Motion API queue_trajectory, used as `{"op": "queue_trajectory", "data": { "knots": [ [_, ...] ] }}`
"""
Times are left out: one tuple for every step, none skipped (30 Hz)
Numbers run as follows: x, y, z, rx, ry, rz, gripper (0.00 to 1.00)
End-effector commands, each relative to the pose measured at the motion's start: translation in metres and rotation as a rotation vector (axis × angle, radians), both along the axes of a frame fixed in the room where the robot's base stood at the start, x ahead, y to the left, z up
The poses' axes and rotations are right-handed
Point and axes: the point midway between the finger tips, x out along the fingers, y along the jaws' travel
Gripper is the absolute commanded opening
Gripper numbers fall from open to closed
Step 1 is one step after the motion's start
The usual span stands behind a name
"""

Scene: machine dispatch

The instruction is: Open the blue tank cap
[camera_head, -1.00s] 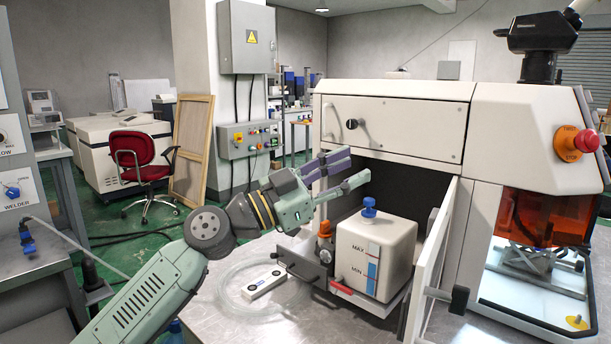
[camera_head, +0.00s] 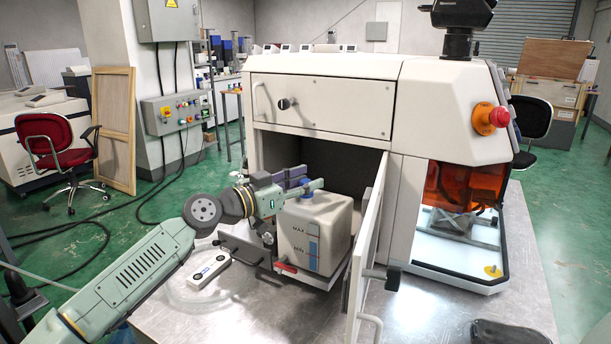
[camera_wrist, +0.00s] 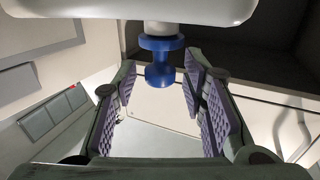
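The white tank (camera_head: 316,240) with MAX and MIN marks stands upright in the open lower bay of the white machine. Its blue cap (camera_head: 307,190) is on top, partly hidden by my gripper in the head view. In the wrist view the blue cap (camera_wrist: 161,62) shows between the finger pads, toward their tips. My gripper (camera_wrist: 158,85) is open, with purple pads apart on both sides of the cap. A gap shows on each side, so the pads do not appear to touch it. In the head view my gripper (camera_head: 300,183) reaches in from the left at cap height.
The open white door (camera_head: 366,250) stands right of the tank. An orange-topped fitting and a red lever (camera_head: 285,267) are at the tank's front left. A white controller (camera_head: 208,270) lies on the metal table (camera_head: 255,315). The table front is mostly clear.

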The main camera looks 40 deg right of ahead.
Motion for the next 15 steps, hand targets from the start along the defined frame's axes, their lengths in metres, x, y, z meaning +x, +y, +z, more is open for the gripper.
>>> {"op": "queue_trajectory", "data": {
  "knots": [
    [-0.0001,-0.0027,0.0006,0.000,0.001,0.000,0.39],
    [-0.0001,-0.0036,0.0003,0.000,0.000,0.000,0.39],
    [-0.0001,-0.0045,0.0001,0.000,0.000,0.000,0.39],
    [0.0000,-0.0048,-0.0001,0.000,-0.001,0.000,0.39],
    [-0.0001,-0.0050,-0.0002,0.000,-0.001,0.000,0.39],
    [0.0000,-0.0051,-0.0003,0.000,-0.001,0.000,0.39],
    [0.0000,-0.0050,-0.0004,0.000,-0.001,0.000,0.39],
    [0.0000,-0.0049,-0.0004,0.000,-0.001,0.000,0.39],
    [0.0000,-0.0049,-0.0004,0.000,-0.001,0.000,0.39],
    [0.0000,-0.0048,-0.0003,0.000,-0.001,0.000,0.39],
    [-0.0001,-0.0048,-0.0003,0.000,-0.001,0.000,0.37],
    [-0.0001,-0.0048,-0.0003,0.000,-0.001,0.000,0.35],
    [-0.0001,-0.0048,-0.0002,0.000,-0.001,0.000,0.33],
    [-0.0001,-0.0047,-0.0002,0.000,-0.001,0.000,0.31],
    [0.0000,-0.0047,-0.0002,0.000,-0.001,0.000,0.28]
  ]
}}
